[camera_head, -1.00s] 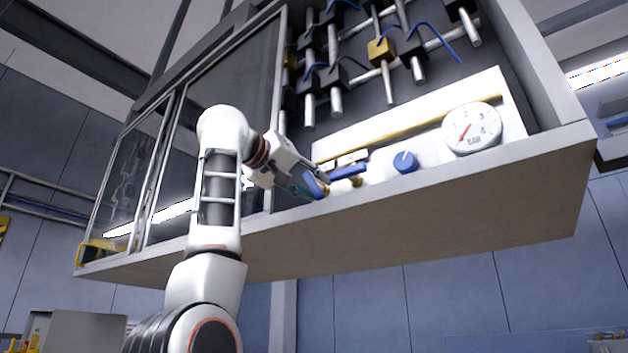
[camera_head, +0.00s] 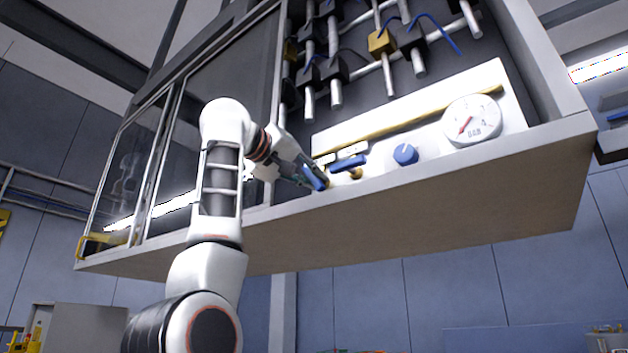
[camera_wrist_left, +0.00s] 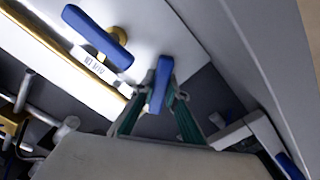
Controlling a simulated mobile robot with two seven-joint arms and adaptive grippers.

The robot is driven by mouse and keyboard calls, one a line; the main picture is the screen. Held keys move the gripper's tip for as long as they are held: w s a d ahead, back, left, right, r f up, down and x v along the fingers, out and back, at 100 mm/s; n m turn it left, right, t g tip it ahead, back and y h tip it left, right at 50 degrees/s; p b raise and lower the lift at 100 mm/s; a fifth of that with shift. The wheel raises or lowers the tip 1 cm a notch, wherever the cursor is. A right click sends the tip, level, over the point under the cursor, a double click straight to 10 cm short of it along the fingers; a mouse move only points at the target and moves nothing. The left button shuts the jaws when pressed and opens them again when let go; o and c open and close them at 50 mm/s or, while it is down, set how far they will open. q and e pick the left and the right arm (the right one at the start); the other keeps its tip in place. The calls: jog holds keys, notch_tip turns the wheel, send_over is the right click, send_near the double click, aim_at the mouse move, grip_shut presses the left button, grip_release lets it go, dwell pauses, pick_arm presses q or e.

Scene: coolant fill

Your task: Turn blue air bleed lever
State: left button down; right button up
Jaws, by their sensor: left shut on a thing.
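Two blue levers with brass stems sit side by side at the left end of the white panel. My left gripper (camera_head: 308,177) is shut on the leftmost blue lever (camera_head: 317,179). In the left wrist view its two green-sided fingers (camera_wrist_left: 160,99) pinch this lever (camera_wrist_left: 163,76) from both sides. The second blue lever (camera_head: 348,163) is just right of it and free; it also shows in the left wrist view (camera_wrist_left: 97,37). The small labels by the levers cannot be read. My right gripper is not in view.
A blue round knob (camera_head: 405,154) and a white pressure gauge (camera_head: 472,120) are farther right on the panel. A brass pipe (camera_head: 410,122) runs above them. The cabinet's lower ledge (camera_head: 420,200) lies below, and a glass door (camera_head: 215,120) is behind my arm.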

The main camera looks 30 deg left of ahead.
pick_arm(q)
jog(key=shift+s+d+n+b, duration=0.1)
jog(key=shift+n+b, duration=0.35)
jog(key=shift+n, duration=0.65)
jog(key=n, duration=0.2)
jog(key=shift+r+n+b, duration=0.1)
jog(key=shift+n+b, duration=0.2)
jog(key=shift+n, duration=0.1)
jog(key=n, duration=0.6)
jog(key=shift+r+b, duration=0.1)
jog(key=shift+b, duration=0.25)
jog(key=shift+n, duration=0.3)
jog(key=c, duration=2)
grip_release()
